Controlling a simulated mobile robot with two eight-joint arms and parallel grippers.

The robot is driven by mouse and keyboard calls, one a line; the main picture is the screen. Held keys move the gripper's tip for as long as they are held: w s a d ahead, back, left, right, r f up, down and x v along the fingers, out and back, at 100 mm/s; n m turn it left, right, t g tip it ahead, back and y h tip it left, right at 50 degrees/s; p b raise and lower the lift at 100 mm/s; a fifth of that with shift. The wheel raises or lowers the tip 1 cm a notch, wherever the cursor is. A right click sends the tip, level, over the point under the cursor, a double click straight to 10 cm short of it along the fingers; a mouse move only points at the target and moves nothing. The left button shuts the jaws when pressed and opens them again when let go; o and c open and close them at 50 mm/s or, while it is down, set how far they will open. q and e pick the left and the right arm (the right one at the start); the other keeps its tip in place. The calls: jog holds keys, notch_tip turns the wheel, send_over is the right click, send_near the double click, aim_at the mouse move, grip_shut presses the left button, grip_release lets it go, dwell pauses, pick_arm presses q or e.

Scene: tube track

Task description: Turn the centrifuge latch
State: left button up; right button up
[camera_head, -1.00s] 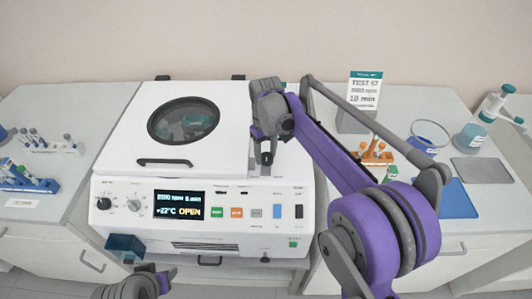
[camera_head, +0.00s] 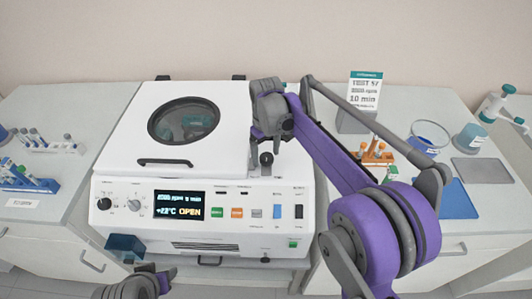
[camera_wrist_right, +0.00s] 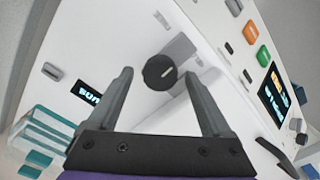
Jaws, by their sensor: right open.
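The white centrifuge (camera_head: 225,150) stands on the bench with its lid lying flat and its display (camera_head: 180,205) reading OPEN. The latch, a round black knob (camera_head: 266,159), sits at the right of the lid's front. In the right wrist view the latch (camera_wrist_right: 160,72) has a pale line across its face. My right gripper (camera_head: 267,133) is just above and behind the knob in the head view. In the wrist view its open fingers (camera_wrist_right: 158,97) point toward the knob from either side, with gaps between. My left gripper (camera_head: 167,277) is low at the bottom edge, its jaws unclear.
A tube rack (camera_head: 30,184) and several tubes stand on the left bench. On the right are a sign (camera_head: 364,90), an orange rack (camera_head: 376,156), a blue mat (camera_head: 450,200) and a grey mat (camera_head: 482,170). My right arm crosses the view at the right.

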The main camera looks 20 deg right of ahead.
aim_at(266, 156)
notch_tip(266, 156, up, 11)
jog(key=shift+p, duration=0.4)
jog(key=shift+f, duration=0.1)
dwell(0.3)
jog(key=s+d+f+m+t, duration=0.1)
jog(key=s+f, duration=0.3)
jog(key=s, duration=0.5)
jog(key=s+d+f+m+t, duration=0.1)
jog(key=s+f+m+t, duration=0.1)
jog(key=s+f, duration=0.3)
jog(key=s+d+f+m+t, duration=0.1)
jog(key=s+f, duration=0.3)
jog(key=s, duration=0.8)
jog(key=shift+s+f+m+t, duration=0.3)
jog(key=shift+f+t, duration=0.1)
jog(key=shift+t, duration=0.4)
